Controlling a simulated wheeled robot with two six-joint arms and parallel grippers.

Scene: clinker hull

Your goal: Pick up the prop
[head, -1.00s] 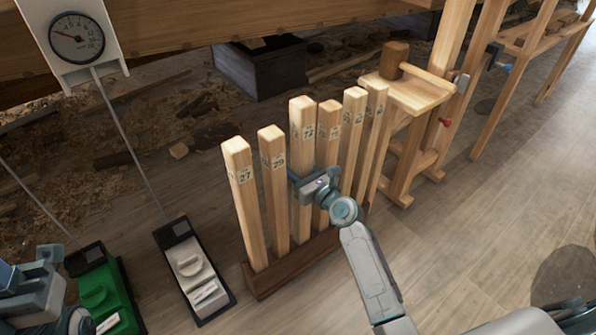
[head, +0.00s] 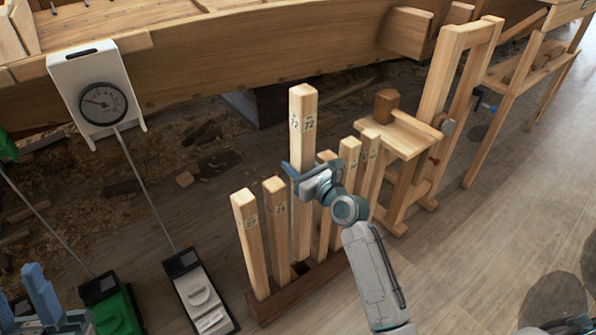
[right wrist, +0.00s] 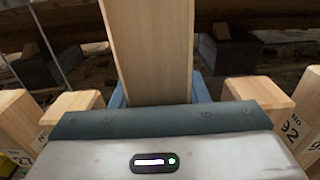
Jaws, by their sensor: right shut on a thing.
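The prop marked 72 (head: 303,110) is an upright square wooden post, standing higher than the other posts in the rack. My right gripper (head: 301,180) is shut on it around the middle of its length. In the right wrist view the post (right wrist: 150,50) rises between the blue fingers. Its lower end is low in the rack (head: 290,297), and I cannot tell whether it is fully clear of the slot. My left gripper (head: 40,300) is at the lower left, and its jaws are not clear enough to judge.
Other posts stand close on both sides, such as the left one (head: 250,240) and the one marked 92 (right wrist: 290,125). A wooden stand with a mallet (head: 386,104) is to the right.

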